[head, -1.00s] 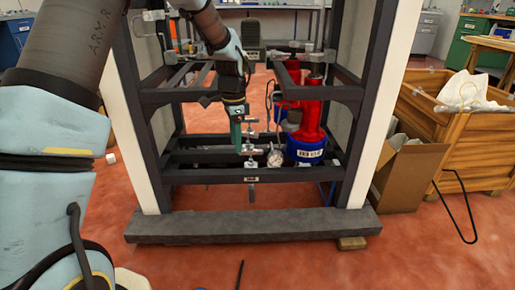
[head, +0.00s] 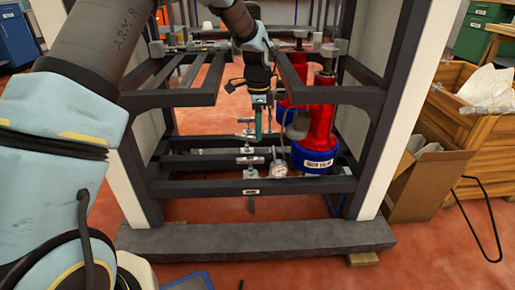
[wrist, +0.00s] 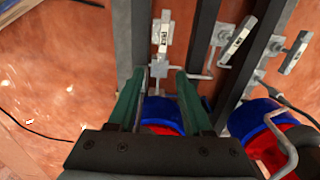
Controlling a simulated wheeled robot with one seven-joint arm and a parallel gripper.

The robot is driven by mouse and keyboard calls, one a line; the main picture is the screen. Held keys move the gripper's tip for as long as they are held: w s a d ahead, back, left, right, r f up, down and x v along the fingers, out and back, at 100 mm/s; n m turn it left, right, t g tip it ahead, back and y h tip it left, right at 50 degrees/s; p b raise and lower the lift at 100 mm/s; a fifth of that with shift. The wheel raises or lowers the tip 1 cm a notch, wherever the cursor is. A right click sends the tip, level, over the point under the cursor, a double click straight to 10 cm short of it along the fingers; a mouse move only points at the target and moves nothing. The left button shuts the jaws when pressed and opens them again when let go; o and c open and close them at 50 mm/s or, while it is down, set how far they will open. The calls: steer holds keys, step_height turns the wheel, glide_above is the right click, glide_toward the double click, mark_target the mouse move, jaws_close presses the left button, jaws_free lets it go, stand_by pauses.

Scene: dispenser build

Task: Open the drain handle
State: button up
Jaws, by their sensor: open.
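My gripper (head: 260,130) has green fingers that point down inside the dark frame. In the wrist view its two fingers (wrist: 160,82) are apart with nothing held between them. Several metal valve handles with white label plates lie past the fingertips. One handle (wrist: 163,38) is almost straight ahead of the gap, with another (wrist: 238,42) and a third (wrist: 296,52) to its right. The labels are too small to read surely, so I cannot tell which is the drain handle. In the head view a lowest handle (head: 250,160) sits below the fingers, above a downward pipe (head: 252,205).
Red and blue cylinders (head: 319,125) stand right of the gripper, with a round gauge (head: 279,169) beside the valves. Dark frame bars (head: 250,187) surround the space. A cardboard box (head: 425,180) and a wooden crate (head: 470,130) stand outside at the right.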

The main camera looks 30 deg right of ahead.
mark_target(258, 158)
steer(key=f+b, duration=0.2)
steer(key=f, duration=0.3)
steer(key=f+b, duration=0.2)
steer(key=f, duration=0.3)
steer(key=shift+w+d+f, duration=0.1)
steer(key=shift+w+f, duration=0.1)
steer(key=shift+f, duration=0.2)
steer(key=shift+c, duration=0.2)
jaws_close()
